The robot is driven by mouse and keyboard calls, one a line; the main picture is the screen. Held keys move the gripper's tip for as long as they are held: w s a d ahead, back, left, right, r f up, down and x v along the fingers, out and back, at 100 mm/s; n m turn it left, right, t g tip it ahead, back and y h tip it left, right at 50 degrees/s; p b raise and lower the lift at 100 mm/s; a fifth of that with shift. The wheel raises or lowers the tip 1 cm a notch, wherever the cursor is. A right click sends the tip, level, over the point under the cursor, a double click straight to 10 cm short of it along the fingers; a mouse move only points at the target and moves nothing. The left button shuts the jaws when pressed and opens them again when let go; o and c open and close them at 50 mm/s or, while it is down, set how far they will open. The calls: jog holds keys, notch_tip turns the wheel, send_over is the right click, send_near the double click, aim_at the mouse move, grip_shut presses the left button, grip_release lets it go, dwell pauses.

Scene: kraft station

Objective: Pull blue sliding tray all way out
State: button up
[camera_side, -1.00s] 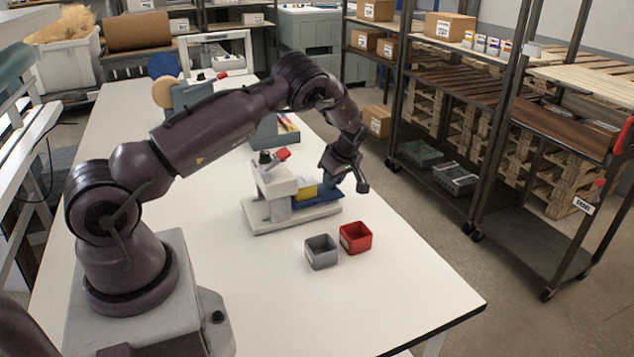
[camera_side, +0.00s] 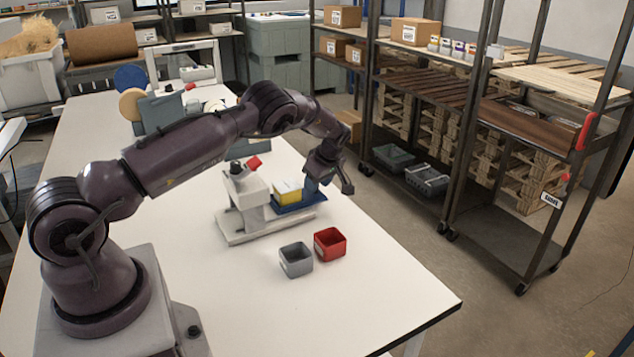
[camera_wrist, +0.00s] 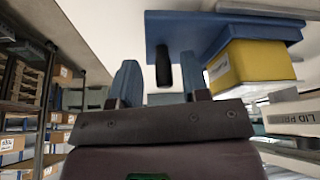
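The blue sliding tray (camera_side: 292,208) sits on the right part of the grey press station (camera_side: 236,238), on its light base plate. In the wrist view the tray (camera_wrist: 185,30) is at the top, with a dark handle (camera_wrist: 163,68) sticking out from it. A yellow block with a pale top (camera_side: 287,188) is on the tray; it also shows in the wrist view (camera_wrist: 255,62). My gripper (camera_side: 345,185) is just right of the tray. In the wrist view its fingers (camera_wrist: 158,72) are open, one on each side of the handle, with visible gaps. Contact is not visible.
A grey bin (camera_side: 296,262) and a red bin (camera_side: 330,245) stand on the white table in front of the station. The table's right edge is close beyond my gripper. Shelving (camera_side: 470,190) stands across the aisle. The near right of the table is clear.

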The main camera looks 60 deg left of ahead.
jog(key=v, duration=1.3)
jog(key=s+d+r+m+t+h, duration=0.1)
jog(key=s+d+r+m+t, duration=0.1)
jog(key=s+d+r+m, duration=0.4)
jog(key=s+d+r+m+t+h, duration=0.2)
jog(key=s+d+r+m, duration=0.4)
jog(key=s, duration=0.8)
jog(key=s+d+r+m+t+h, duration=0.1)
jog(key=s+d+r+m+t, duration=0.1)
jog(key=s+d+r+m, duration=0.4)
jog(key=s+d+m, duration=0.3)
jog(key=s+d, duration=0.1)
jog(key=d, duration=0.1)
jog(key=shift+s+d+r+t, duration=0.3)
jog(key=shift+d+t, duration=0.05)
jog(key=shift+t, duration=0.05)
